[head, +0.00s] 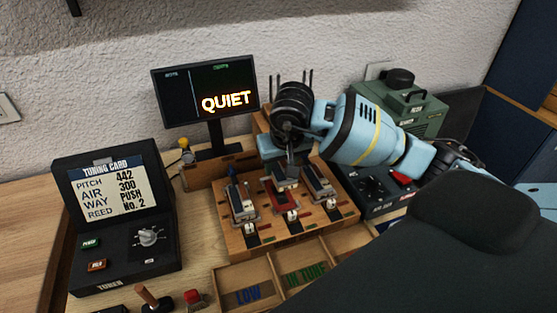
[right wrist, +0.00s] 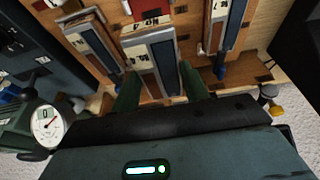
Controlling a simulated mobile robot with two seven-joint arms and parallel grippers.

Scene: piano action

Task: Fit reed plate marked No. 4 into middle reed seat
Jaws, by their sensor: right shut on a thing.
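My right gripper (head: 287,168) is over the middle of the wooden reed block (head: 262,238). In the right wrist view its two green fingers (right wrist: 160,92) are shut on the sides of a grey reed plate (right wrist: 146,66). Its label looks like No. 4 but is small and blurred. The held plate (head: 286,178) is above or at the red middle reed seat (head: 279,202); I cannot tell whether it touches. Similar plates sit in the left seat (head: 241,203) and right seat (head: 319,180). My left gripper is not in view.
A tuning card box (head: 117,225) stands at the left; its card reads REED No. 2. A screen (head: 205,92) behind reads QUIET. A wooden tray (head: 262,272) with LOW and IN TUNE sections lies in front. A green machine (head: 405,105) stands at the back right.

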